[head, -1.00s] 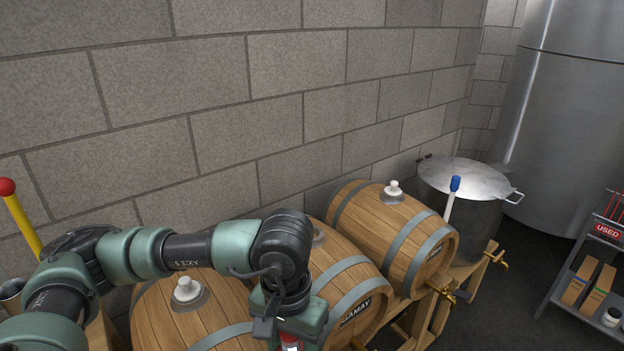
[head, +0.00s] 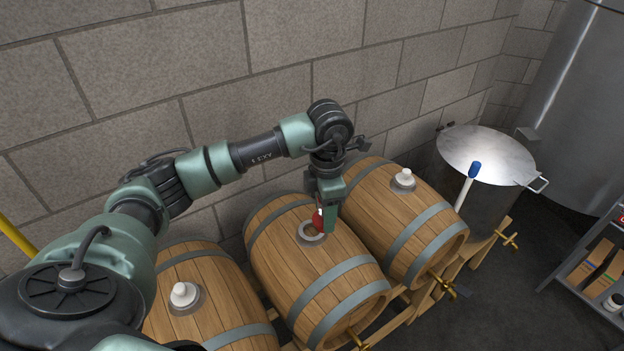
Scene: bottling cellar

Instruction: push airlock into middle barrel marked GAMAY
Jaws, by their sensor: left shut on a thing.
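The middle barrel (head: 290,262) lies on its side between two other barrels. Its GAMAY label showed in the earlier frame but is out of sight now. A pale ring around its bung hole (head: 309,238) shows on top. My left gripper (head: 323,219) points down right over this ring and is shut on the airlock. Only a small red and white part of the airlock (head: 317,222) shows beside the fingers. I cannot tell whether its lower end is above the hole or inside it. My right gripper is not in view.
The left barrel (head: 205,312) and right barrel (head: 410,228) each carry a white stopper. A steel pot (head: 487,155) with a blue-handled paddle (head: 467,185) stands at the right rear. A block wall is close behind; a shelf (head: 590,265) stands at far right.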

